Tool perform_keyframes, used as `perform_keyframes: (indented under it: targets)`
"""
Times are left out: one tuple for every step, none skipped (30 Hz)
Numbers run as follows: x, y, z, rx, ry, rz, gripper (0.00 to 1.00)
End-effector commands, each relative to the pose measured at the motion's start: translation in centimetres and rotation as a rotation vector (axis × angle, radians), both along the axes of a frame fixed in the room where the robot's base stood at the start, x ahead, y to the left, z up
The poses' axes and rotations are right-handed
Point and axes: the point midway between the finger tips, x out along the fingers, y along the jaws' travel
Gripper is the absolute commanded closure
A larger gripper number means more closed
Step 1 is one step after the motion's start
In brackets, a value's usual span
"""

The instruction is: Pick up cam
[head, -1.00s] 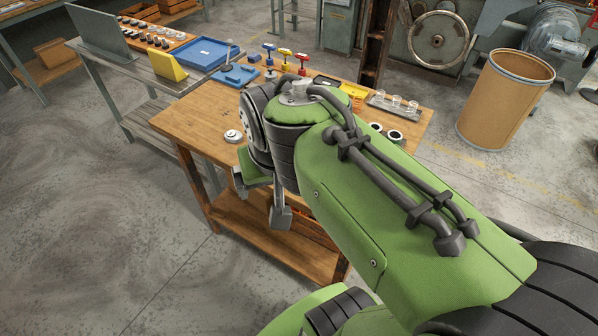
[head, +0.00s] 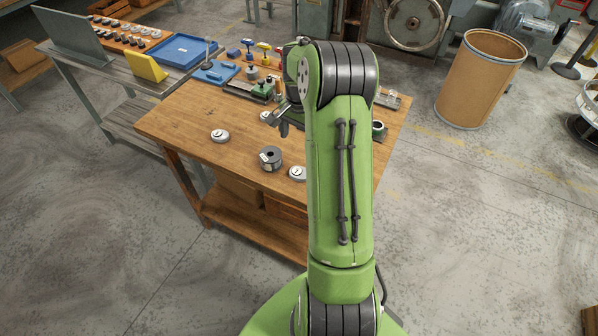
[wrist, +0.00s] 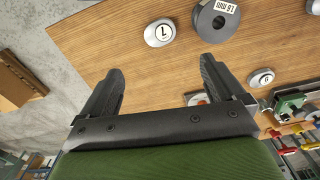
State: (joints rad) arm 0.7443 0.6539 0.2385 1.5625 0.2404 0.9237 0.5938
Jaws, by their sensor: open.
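Several pale round discs that look like cams lie on the wooden table. One marked disc (wrist: 159,32) lies beyond my fingertips in the wrist view, beside a dark spool; it seems to be the disc (head: 298,173) right of the spool in the head view. Another numbered disc (wrist: 261,78) lies right of my right finger. One more disc (head: 220,135) lies at the table's left. My gripper (wrist: 152,78) is open and empty above the table; in the head view it is partly hidden by my arm (head: 284,120).
Colour-handled tools (head: 263,46) and blue trays (head: 184,50) are at the back. A brown barrel (head: 480,80) stands on the floor at right. The table's front left is clear.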

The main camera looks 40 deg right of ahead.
Motion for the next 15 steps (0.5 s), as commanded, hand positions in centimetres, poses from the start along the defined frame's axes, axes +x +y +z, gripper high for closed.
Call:
perform_keyframes:
  targets:
    - [-0.1,0.1,-1.7,0.005,0.005,0.0,0.04]
    - [-0.1,0.1,-2.5,0.005,0.005,0.001,0.04]
    - [-0.2,0.1,-3.5,0.006,0.006,0.001,0.04]
    - [-0.1,0.1,-4.3,0.005,0.005,0.001,0.04]
    - [-0.1,0.1,-5.0,0.005,0.005,0.001,0.04]
    - [-0.1,0.1,-6.0,0.005,0.005,0.001,0.04]
    - [-0.1,0.1,-6.6,0.004,0.005,0.002,0.04]
    - [-0.1,0.1,-7.1,0.004,0.005,0.002,0.04]
    - [-0.1,0.1,-7.7,0.003,0.003,0.002,0.04]
    - [-0.1,0.1,-8.0,0.003,0.004,0.003,0.04]
    - [-0.1,0.1,-8.3,0.002,0.003,0.003,0.04]
    - [0.0,0.1,-8.7,0.001,0.002,0.003,0.04]
    - [-0.1,0.1,-9.0,0.002,0.003,0.003,0.04]
    - [-0.1,0.1,-9.5,0.003,0.004,0.004,0.04]
    - [-0.1,0.1,-10.3,0.003,0.004,0.004,0.04]
